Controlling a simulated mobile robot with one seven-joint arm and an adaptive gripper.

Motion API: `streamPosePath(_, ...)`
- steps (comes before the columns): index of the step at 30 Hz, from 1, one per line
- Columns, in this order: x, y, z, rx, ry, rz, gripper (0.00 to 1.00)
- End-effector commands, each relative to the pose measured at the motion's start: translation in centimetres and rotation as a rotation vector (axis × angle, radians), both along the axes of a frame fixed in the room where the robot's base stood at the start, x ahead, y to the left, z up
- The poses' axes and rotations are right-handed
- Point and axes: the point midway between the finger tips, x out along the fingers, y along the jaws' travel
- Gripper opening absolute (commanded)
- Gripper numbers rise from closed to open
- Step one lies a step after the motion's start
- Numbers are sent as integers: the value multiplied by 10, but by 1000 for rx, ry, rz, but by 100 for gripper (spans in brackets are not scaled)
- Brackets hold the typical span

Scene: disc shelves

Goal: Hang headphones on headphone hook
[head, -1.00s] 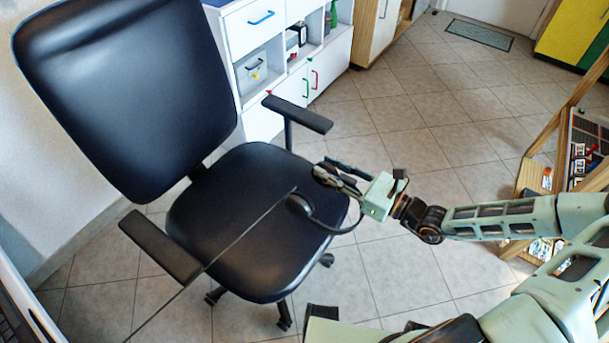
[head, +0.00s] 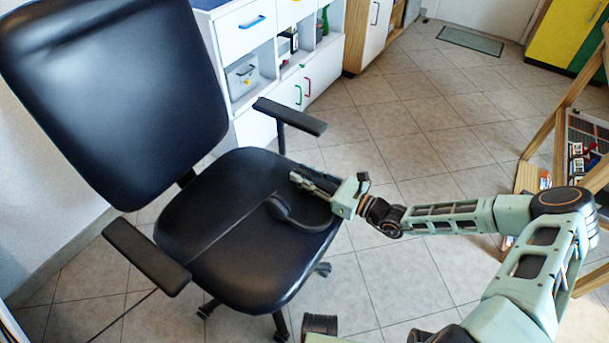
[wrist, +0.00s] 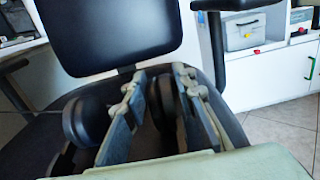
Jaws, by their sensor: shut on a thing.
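My gripper (head: 308,182) is shut on the dark headphones (head: 287,214) and holds them over the seat of the black office chair. In the head view their curved dark band hangs below the fingers. The wrist view shows my gripper (wrist: 158,88) with a round dark ear cup (wrist: 86,121) left of the fingers and another dark padded part between them. A thin cable runs from the headphones across the seat to the lower left. I see no headphone hook in either view.
The black office chair (head: 235,235) stands in front of me, its armrests (head: 146,257) raised at both sides. A white cabinet (head: 250,80) with coloured handles stands behind it. A wooden shelf (head: 545,140) is at the right. Tiled floor is free between them.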

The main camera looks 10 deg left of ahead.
Motion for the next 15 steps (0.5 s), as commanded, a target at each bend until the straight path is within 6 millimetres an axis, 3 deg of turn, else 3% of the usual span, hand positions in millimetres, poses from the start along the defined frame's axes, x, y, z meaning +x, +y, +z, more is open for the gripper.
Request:
streamPosePath(7,0,0,-3,1,0,0,0)
streamPosePath(8,0,0,-2,0,-1,0,28)
streamPosePath(12,0,0,-2,0,-1,0,42)
streamPosePath(15,0,0,-2,0,-1,0,42)
